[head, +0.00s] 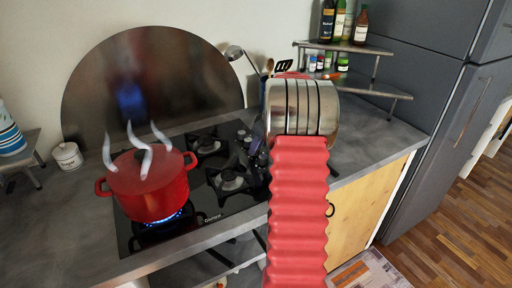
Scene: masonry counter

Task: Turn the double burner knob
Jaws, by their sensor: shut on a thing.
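The black gas cooktop (205,185) is set in the grey counter, with its control knobs (242,136) along its right side, small and partly covered by my arm. My gripper (260,155) shows only as a dark part at the left edge of my arm, low over the knob side of the cooktop. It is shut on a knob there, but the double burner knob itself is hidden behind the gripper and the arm. A red pot (150,190) stands on the front left burner, steaming, with a blue flame (172,217) under it.
A utensil holder with a ladle (236,53) stands behind my arm. A corner shelf (375,88) with bottles and jars is at the back right. A white lidded jar (67,155) stands left of the cooktop. The right counter end is clear.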

